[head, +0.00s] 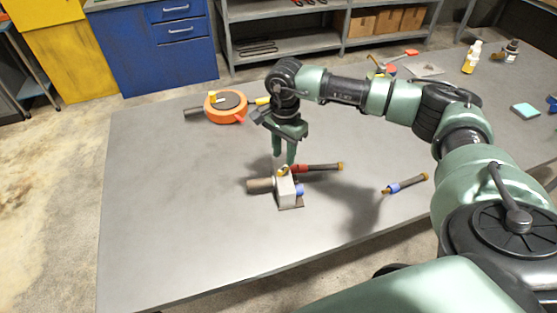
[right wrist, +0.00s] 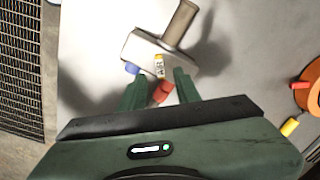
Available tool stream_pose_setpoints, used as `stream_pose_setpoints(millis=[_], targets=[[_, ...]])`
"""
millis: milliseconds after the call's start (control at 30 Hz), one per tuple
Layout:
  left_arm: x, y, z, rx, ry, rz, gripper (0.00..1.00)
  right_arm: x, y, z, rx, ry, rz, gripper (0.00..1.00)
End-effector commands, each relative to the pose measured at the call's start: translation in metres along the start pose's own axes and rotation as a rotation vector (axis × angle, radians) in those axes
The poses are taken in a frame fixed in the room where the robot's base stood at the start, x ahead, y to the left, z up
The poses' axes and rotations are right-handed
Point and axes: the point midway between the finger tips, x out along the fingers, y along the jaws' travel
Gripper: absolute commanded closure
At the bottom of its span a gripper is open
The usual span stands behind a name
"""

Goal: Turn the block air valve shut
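The pale block (head: 287,192) stands on the grey table, with a grey-brown cylinder (head: 260,186) out of its left side. A yellow valve handle (head: 284,170) sits on top of the block; it also shows in the right wrist view (right wrist: 159,65). A red-collared hose (head: 318,168) lies at the block's far right side, and a blue port (head: 299,189) is on its right. My right gripper (head: 284,158) points down just above the handle, fingers apart and empty. In the right wrist view the handle lies just beyond the fingertips (right wrist: 158,80). My left gripper is out of view.
A loose hose with a blue collar (head: 405,184) lies to the right. An orange round unit (head: 226,106) stands at the back left. A yellow bottle (head: 472,57) and a teal block (head: 525,110) are far right. The table's left and front areas are clear.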

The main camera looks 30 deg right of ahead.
Motion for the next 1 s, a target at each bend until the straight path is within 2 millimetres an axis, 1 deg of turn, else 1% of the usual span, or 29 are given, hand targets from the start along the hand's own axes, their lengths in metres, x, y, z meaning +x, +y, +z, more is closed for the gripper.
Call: stream_pose_setpoints(millis=[33, 100, 300, 433, 667, 800, 1000], targets=[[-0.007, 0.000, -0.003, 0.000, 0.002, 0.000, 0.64, 0.006, 0.001, 0.001, 0.001, -0.001, 0.004, 0.67], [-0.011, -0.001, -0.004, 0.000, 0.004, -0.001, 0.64, 0.018, 0.001, 0.001, 0.002, -0.001, 0.004, 0.67], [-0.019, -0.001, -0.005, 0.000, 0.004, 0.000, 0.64, 0.043, 0.000, 0.001, 0.001, 0.000, 0.003, 0.67], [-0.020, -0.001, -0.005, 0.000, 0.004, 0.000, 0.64, 0.050, -0.001, 0.000, 0.001, 0.001, -0.001, 0.67], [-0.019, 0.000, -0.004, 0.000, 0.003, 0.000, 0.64, 0.051, -0.001, 0.000, 0.001, 0.001, -0.001, 0.67], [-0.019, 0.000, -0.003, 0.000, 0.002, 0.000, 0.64, 0.051, -0.001, 0.000, 0.002, 0.001, -0.001, 1.00], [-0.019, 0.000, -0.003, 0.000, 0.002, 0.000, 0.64, 0.051, -0.001, 0.000, 0.004, 0.001, -0.001, 1.00]])
